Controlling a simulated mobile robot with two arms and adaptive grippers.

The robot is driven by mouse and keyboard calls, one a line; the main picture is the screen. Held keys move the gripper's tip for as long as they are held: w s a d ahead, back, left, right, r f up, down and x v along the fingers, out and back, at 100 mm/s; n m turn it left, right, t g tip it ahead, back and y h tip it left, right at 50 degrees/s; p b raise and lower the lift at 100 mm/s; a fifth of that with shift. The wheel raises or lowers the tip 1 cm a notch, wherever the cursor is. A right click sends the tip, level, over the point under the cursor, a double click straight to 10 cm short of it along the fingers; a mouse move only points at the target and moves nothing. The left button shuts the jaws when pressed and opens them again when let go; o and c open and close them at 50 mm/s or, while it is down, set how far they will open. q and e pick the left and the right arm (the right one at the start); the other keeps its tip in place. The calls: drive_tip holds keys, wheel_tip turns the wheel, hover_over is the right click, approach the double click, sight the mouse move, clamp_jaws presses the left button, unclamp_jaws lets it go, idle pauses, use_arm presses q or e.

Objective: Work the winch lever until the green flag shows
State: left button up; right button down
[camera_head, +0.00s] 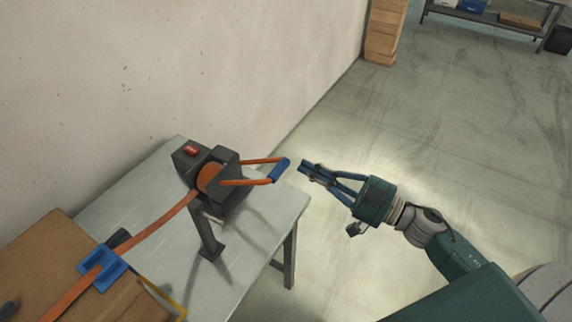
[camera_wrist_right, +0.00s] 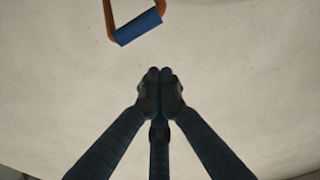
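The winch (camera_head: 212,178) is a dark block on a post on the grey table, with an orange strap wound in it. Its orange lever ends in a blue grip (camera_head: 279,170) and points right, past the table edge. The blue grip also shows at the top of the right wrist view (camera_wrist_right: 139,27). A red flag (camera_head: 191,150) shows on top of the winch; I see no green. My right gripper (camera_head: 304,166) is just right of the blue grip, apart from it. Its fingertips are together and empty in the right wrist view (camera_wrist_right: 160,88). My left gripper is not in view.
The orange strap (camera_head: 158,228) runs down left through a blue guide (camera_head: 101,267) over a cardboard box (camera_head: 40,250). The table (camera_head: 235,270) stands along a pale wall. Open floor lies right; a shelf (camera_head: 485,17) and stacked wood (camera_head: 384,30) are far back.

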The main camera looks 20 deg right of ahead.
drive_tip(key=r+p, duration=0.1)
drive_tip(key=p, duration=0.2)
hover_over(282, 166)
drive_tip(key=w+a, duration=0.1)
drive_tip(key=a, duration=0.1)
drive_tip(key=f, duration=0.1)
drive_tip(key=s+d+f, duration=0.1)
drive_tip(key=shift+s+f, duration=0.25)
drive_tip(key=shift+f, duration=0.05)
drive_tip(key=shift+s+d+f, duration=0.2)
drive_tip(key=shift+s+f, duration=0.15)
drive_tip(key=shift+f, duration=0.1)
